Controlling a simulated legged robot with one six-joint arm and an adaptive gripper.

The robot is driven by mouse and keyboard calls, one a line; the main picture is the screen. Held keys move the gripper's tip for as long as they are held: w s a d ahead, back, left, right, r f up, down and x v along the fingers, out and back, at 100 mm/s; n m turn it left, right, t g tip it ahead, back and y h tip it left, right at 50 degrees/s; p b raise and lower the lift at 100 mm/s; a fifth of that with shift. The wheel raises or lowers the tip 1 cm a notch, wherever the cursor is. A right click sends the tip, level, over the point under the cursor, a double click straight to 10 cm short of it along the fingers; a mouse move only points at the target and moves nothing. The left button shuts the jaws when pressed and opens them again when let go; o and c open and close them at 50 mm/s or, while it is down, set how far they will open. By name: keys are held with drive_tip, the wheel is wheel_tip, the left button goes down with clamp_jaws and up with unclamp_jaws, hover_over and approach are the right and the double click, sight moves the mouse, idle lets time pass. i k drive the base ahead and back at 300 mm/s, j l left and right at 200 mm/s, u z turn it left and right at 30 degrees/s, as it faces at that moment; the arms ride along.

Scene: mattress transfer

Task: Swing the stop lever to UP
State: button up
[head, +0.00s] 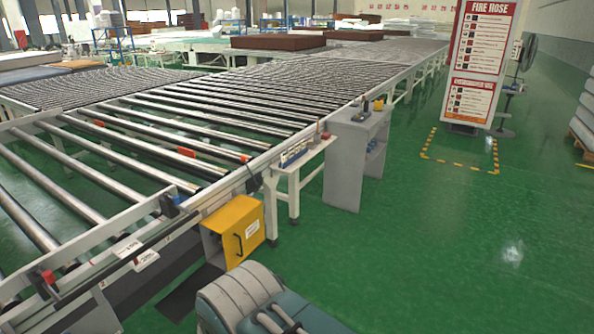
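The roller conveyor (95,238) runs from the near left to the back, and its side rail faces me. On the near rail is a long dark bar (130,250), low and nearly in line with the rail, beside a small white label plate (146,260). I cannot tell which of these is the stop lever, and no UP marking is readable. My gripper is not in view; only part of my own body shows at the bottom.
A yellow box (233,232) stands beside the conveyor, close ahead. Beyond it are a small side shelf (303,153) and a grey cabinet (346,165). A fire hose sign (483,40) stands at back right. The green floor (450,245) at right is clear.

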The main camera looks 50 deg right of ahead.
sight(243, 158)
drive_tip(key=z, duration=1.1)
drive_tip(key=i+z, duration=0.1)
drive_tip(key=i, duration=1.25)
drive_tip(key=i+z, duration=0.1)
drive_tip(key=i, duration=1.25)
